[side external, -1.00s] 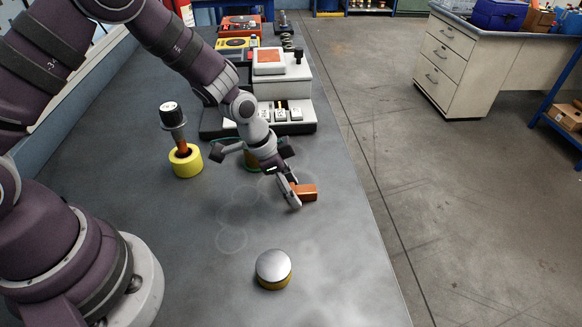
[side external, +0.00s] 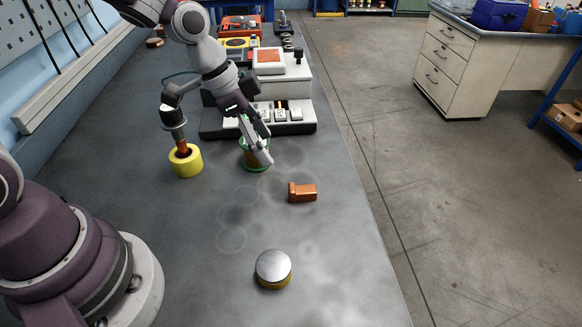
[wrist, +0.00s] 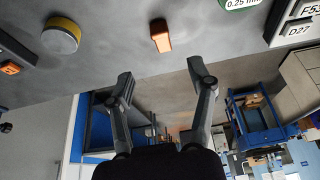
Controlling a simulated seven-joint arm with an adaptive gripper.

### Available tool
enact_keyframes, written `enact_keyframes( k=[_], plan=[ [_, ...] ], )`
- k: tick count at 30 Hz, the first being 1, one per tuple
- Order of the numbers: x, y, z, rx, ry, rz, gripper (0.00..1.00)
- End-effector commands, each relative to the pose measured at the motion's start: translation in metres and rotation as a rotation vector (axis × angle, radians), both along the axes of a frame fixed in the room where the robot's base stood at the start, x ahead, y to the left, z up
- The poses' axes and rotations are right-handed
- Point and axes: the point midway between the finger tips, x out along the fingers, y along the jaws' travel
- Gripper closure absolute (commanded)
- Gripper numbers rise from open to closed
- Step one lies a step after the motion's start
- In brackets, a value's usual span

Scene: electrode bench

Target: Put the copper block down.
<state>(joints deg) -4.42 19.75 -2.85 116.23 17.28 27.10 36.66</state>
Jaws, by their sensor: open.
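The copper block (side external: 303,192) lies on the grey bench top, right of the middle of the side view, with nothing touching it. It also shows near the top of the wrist view (wrist: 160,38). My gripper (side external: 262,152) is above the bench, behind and to the left of the block, apart from it. In the wrist view its two fingers (wrist: 158,82) are spread wide with nothing between them.
A silver-topped yellow disc (side external: 273,268) sits near the front. A yellow ring holder (side external: 186,160) with an upright handled tool stands left. A green-rimmed pot (side external: 253,160) is behind my gripper. A stepped console (side external: 285,118) stands at the back. Bench around the block is clear.

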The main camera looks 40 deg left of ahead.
Motion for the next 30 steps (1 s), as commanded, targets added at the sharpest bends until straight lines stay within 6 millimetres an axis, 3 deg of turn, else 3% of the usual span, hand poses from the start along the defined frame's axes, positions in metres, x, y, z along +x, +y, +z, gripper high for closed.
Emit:
enact_keyframes(
  k=[5,9,14,19,30],
  plan=[
    [-0.009,0.008,0.023,0.017,-0.01,0.06,0.44],
    [-0.04,0.025,0.063,0.046,-0.036,0.276,0.44],
    [-0.087,0.045,0.091,0.02,-0.072,0.574,0.44],
    [-0.115,0.055,0.098,-0.03,-0.089,0.76,0.44],
    [-0.118,0.056,0.098,-0.038,-0.091,0.788,0.44]
  ],
)
